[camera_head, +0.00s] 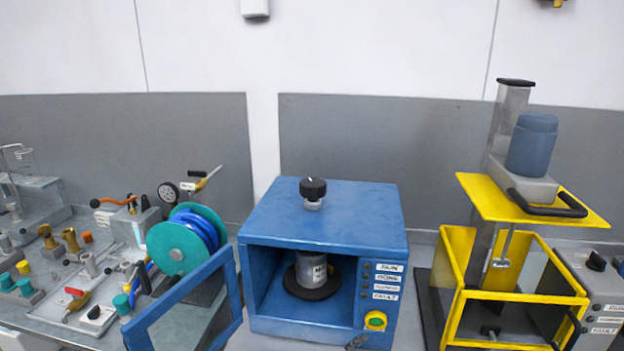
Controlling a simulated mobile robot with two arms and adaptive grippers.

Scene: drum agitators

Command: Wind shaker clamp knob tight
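The shaker is a blue box (349,225) in the middle of the camera_head view. Its clamp knob (313,187), black with a pale mark on top, stands upright on a short silver collar on the box's top. A grey can (311,268) with a label sits inside on a dark round plate (310,289). A dark round part is above the can, partly hidden by the box's top. The blue framed door (180,297) stands open to the left. I see neither of my grippers, and nothing touches the knob.
Right of the opening are labelled indicators and a yellow-ringed green button (375,321). A yellow caged machine (500,290) with a blue-grey drum (532,145) stands right. A teal reel (187,240) and small fittings crowd the left. Space above the knob is clear.

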